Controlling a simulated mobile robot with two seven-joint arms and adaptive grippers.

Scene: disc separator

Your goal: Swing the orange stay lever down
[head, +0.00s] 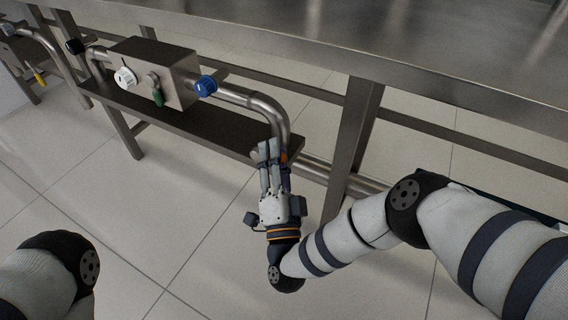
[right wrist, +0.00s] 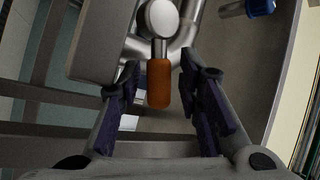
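The orange stay lever (right wrist: 159,84) hangs below a round metal pivot (right wrist: 157,18) in the right wrist view, its grip pointing toward the palm. My right gripper (right wrist: 160,78) is open, with one dark-padded finger on each side of the orange grip. Gaps show between the grip and both fingers. In the head view my right gripper (head: 270,152) is at the lower end of the bent steel pipe (head: 264,103), and its fingers mostly hide the lever. My left gripper is out of view.
A steel box (head: 165,75) with a white knob (head: 125,78), a green-handled lever (head: 158,97) and a blue knob (head: 205,86) sits left along the pipe. A steel table (head: 440,50) overhangs, and its leg (head: 355,135) stands right of the gripper. The tiled floor in front is clear.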

